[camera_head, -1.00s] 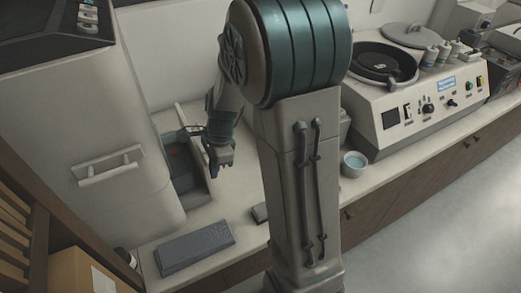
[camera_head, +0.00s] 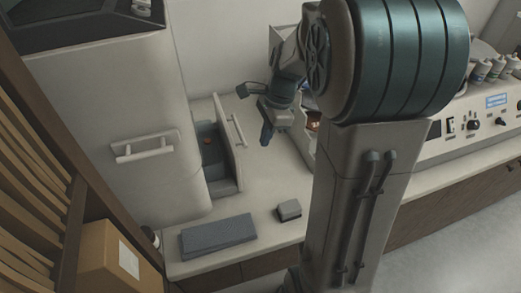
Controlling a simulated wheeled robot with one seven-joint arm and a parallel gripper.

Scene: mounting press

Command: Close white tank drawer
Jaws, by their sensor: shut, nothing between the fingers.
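The white tank (camera_head: 110,100) is the tall pale cabinet at the left. Its drawer (camera_head: 228,158) sticks out of the tank's right side and stands open. The dark inside shows, with a small reddish spot in it. A pale bar handle (camera_head: 238,130) is on the drawer's outer front. My gripper (camera_head: 266,141) hangs with fingers pointing down, to the right of the drawer front, with a visible gap to the handle. It is shut and empty. My arm hides part of the counter to the right.
A grey ribbed pad (camera_head: 218,236) and a small grey block (camera_head: 288,210) lie on the counter in front of the drawer. An open box-like holder (camera_head: 309,152) is close right of my gripper. A control-panel machine (camera_head: 475,128) stands farther right. A cardboard box (camera_head: 108,258) is at lower left.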

